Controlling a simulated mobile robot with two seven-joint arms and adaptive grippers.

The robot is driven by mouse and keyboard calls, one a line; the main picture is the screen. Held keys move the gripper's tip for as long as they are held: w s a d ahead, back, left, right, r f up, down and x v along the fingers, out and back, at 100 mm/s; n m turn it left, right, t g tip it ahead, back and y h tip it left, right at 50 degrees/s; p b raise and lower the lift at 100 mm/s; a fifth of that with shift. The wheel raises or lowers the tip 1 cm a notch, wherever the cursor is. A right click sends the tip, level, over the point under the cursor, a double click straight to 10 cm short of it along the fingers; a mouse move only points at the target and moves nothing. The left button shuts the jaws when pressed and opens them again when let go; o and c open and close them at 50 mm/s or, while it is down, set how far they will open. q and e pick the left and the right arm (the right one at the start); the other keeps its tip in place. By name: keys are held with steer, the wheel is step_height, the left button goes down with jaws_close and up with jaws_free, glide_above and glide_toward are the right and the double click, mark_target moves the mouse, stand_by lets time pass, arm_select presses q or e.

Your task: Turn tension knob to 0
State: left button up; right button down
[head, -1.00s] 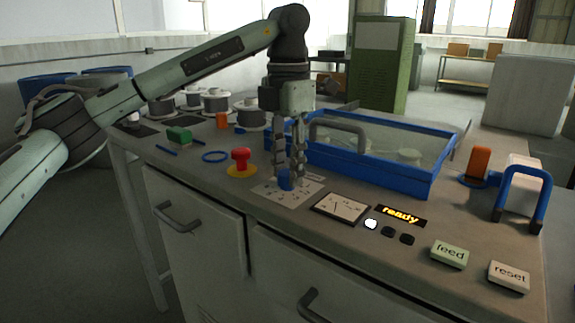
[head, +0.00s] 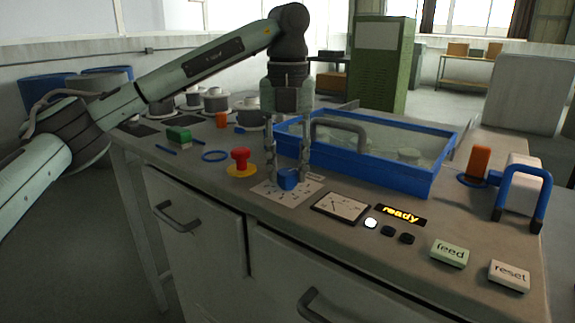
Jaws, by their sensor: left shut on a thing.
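The fingers hide part of the knob's sides, and I cannot read the dial marks or the knob's setting. A gauge (head: 340,207) with a needle lies just right of the plate. My right gripper is not in view.
A red mushroom button (head: 241,160) stands close left of the dial. A blue-rimmed tank (head: 385,178) with a grey handle is right behind the gripper. A lit "ready" display (head: 401,215), feed button (head: 449,254) and reset button (head: 509,276) lie to the right.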

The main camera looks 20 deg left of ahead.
mark_target(287, 172)
arm_select(q)
steer(key=shift+n, duration=1.1)
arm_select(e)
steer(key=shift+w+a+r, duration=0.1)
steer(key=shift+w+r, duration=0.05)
arm_select(q)
steer(key=o, duration=1.2)
steer(key=shift+c, duration=0.2)
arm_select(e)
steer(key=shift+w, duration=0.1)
arm_select(q)
steer(key=shift+r, duration=0.1)
step_height(287, 172, up, 12)
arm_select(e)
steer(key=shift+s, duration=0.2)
